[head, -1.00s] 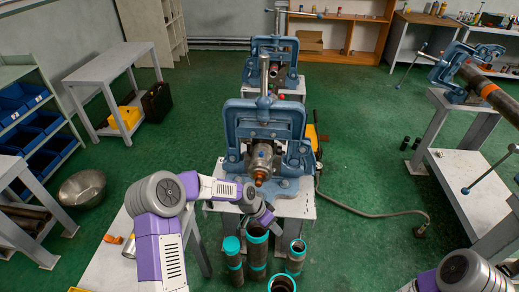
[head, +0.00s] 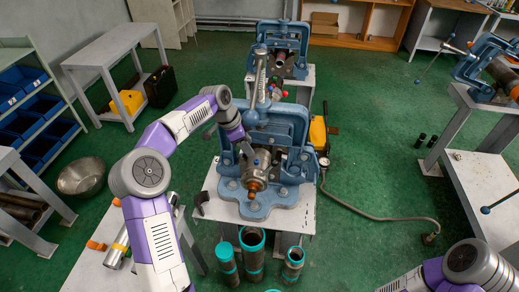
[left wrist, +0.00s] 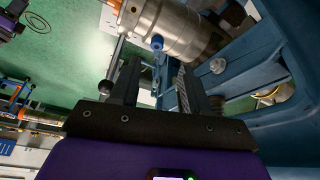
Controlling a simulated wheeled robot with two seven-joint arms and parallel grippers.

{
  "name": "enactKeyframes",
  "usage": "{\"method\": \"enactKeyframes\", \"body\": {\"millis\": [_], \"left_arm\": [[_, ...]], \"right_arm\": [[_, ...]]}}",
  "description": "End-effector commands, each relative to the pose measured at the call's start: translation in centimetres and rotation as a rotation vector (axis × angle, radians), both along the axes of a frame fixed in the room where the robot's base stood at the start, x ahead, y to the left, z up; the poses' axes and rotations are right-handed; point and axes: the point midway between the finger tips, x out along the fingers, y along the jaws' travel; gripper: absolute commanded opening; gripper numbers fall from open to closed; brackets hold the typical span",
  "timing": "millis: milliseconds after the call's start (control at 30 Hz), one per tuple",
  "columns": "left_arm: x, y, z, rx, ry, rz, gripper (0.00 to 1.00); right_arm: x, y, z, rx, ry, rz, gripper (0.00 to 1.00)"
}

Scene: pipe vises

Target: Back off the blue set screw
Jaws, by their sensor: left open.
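The blue set screw (left wrist: 157,43) sticks out of the side of a silver metal cylinder (left wrist: 178,22) in the left wrist view. In the head view the cylinder (head: 258,172) is held in the near blue pipe vise (head: 290,125), with an orange-brown end facing me. My left gripper (head: 248,148) is at the upper left of the cylinder and hides the screw there. In the left wrist view the left gripper (left wrist: 158,68) is open and empty, its fingers apart and pointing toward the screw, which lies just beyond their tips. My right gripper is out of view.
The vise frame stands close on the right of my left fingers. Several teal-ended pipes (head: 252,240) stand below the vise bench. A second blue vise (head: 283,45) stands behind. A hose (head: 375,212) lies on the green floor at the right.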

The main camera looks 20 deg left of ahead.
Motion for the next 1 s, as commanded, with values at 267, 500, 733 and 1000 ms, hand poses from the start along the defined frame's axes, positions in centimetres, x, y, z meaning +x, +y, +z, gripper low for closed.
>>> {"method": "enactKeyframes", "body": {"millis": [267, 500, 733, 1000], "left_arm": [[0.8, -1.4, -4.3, -0.001, 0.004, -0.002, 0.46], [1.4, -2.2, -6.3, -0.001, 0.001, 0.001, 0.46], [1.5, -2.3, -6.5, 0.000, 0.000, 0.001, 0.46], [1.5, -2.2, -6.5, 0.000, 0.001, 0.002, 0.16]], "right_arm": [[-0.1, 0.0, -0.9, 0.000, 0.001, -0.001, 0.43], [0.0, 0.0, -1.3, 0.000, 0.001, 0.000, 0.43], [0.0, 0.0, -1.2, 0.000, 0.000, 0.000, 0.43], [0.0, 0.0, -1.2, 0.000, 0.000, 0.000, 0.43]]}}
